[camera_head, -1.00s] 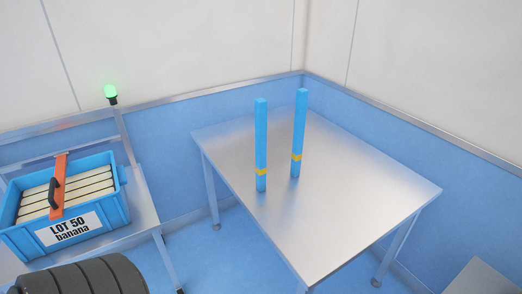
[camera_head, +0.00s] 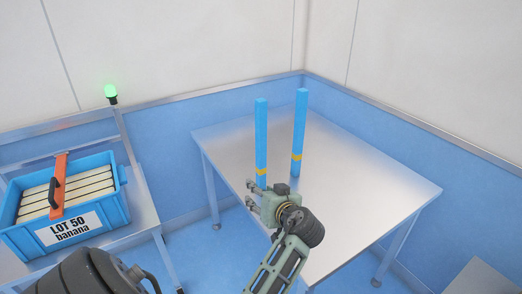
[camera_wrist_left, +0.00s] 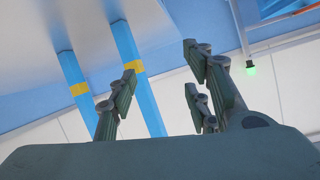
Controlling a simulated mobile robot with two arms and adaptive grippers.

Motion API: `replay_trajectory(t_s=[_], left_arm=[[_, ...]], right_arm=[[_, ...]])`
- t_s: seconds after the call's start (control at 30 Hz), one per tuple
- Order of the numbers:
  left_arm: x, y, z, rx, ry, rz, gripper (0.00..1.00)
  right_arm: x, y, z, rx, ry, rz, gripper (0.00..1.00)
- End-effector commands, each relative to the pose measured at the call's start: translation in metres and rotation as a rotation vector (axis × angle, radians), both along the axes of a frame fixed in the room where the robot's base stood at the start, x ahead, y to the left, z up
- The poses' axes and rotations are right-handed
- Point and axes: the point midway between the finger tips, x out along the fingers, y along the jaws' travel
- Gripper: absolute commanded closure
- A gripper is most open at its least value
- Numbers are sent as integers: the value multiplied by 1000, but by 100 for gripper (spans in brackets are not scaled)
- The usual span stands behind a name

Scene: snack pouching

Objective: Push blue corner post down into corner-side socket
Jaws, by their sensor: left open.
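Two upright blue posts, each with a yellow band, stand on the metal table. The right post (camera_head: 300,125) stands slightly farther back; the left post (camera_head: 261,140) stands nearer. The wrist view shows them upside down, as a left post (camera_wrist_left: 73,70) and a right post (camera_wrist_left: 128,48). My left gripper (camera_head: 250,197) is open and empty, just in front of the left post's foot, its fingers pointing left in the head view. It hides that foot. No socket can be made out. My right gripper is out of view.
The metal table (camera_head: 375,195) is otherwise bare, set near the wall corner. At left, a blue crate (camera_head: 112,205) labelled banana, with an orange handled bar, sits on a side stand (camera_head: 147,225). A green lamp (camera_head: 111,91) stands behind it.

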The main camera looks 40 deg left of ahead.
Motion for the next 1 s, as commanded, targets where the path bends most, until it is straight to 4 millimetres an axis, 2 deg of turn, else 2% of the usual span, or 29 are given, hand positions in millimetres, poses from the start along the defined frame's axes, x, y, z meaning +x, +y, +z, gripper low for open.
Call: replay_trajectory(t_s=[0.03, 0.2, 0.3, 0.4, 0.67, 0.9, 1.0], left_arm=[[19, 6, 24, 43, -65, 43, 55], [59, 16, 91, 178, -235, 129, 55], [74, 17, 118, 230, -297, 148, 55], [83, 16, 134, 260, -330, 155, 55], [92, 38, 143, 276, -346, 159, 55], [102, 70, 145, 276, -342, 159, 55], [106, 82, 143, 275, -345, 157, 55]], right_arm=[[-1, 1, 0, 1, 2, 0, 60], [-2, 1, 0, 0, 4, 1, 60], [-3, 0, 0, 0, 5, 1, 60], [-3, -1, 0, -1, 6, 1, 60], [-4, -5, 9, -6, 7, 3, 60], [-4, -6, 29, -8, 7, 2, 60], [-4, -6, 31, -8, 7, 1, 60]])
